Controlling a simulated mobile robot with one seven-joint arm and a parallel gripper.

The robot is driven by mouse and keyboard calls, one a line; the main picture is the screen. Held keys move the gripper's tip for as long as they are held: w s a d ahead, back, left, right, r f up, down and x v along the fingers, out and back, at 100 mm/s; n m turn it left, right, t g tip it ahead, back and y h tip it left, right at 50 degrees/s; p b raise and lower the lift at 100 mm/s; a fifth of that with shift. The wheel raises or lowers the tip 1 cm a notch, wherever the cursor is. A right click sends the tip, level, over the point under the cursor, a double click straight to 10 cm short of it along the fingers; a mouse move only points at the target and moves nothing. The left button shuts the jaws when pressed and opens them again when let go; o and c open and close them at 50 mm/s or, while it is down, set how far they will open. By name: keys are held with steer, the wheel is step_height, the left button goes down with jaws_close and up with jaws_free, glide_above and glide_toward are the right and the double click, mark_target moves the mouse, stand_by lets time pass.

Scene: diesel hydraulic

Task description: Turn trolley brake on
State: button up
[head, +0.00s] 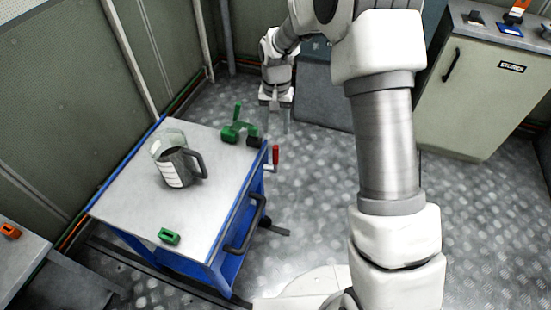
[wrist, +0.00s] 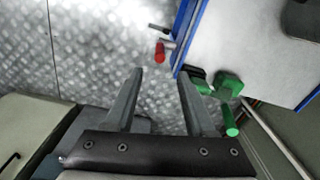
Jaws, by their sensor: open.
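The trolley (head: 128,190) has a grey top and blue frame, and stands left of centre in the head view. A lever with a red grip (head: 276,155), which looks like the brake, sticks up at its far right corner. The red grip also shows in the wrist view (wrist: 160,52), beyond my fingertips and apart from them. My gripper (head: 274,128) is open and empty, pointing down beside the trolley's far right corner. Its two fingers also show in the wrist view (wrist: 160,75). The lever's pivot is too small to make out.
On the trolley stand a dark jug (head: 172,168), a green tool (head: 238,128) close to my gripper, and a small green block (head: 168,236). A black handle (head: 246,228) juts from the trolley's side. A cabinet (head: 475,95) stands at right.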

mark_target(275, 157)
step_height(275, 157, down, 14)
steer(key=b, duration=0.3)
steer(key=shift+f+b, duration=0.15)
steer(key=shift+b, duration=0.15)
jaws_close()
stand_by(1.1)
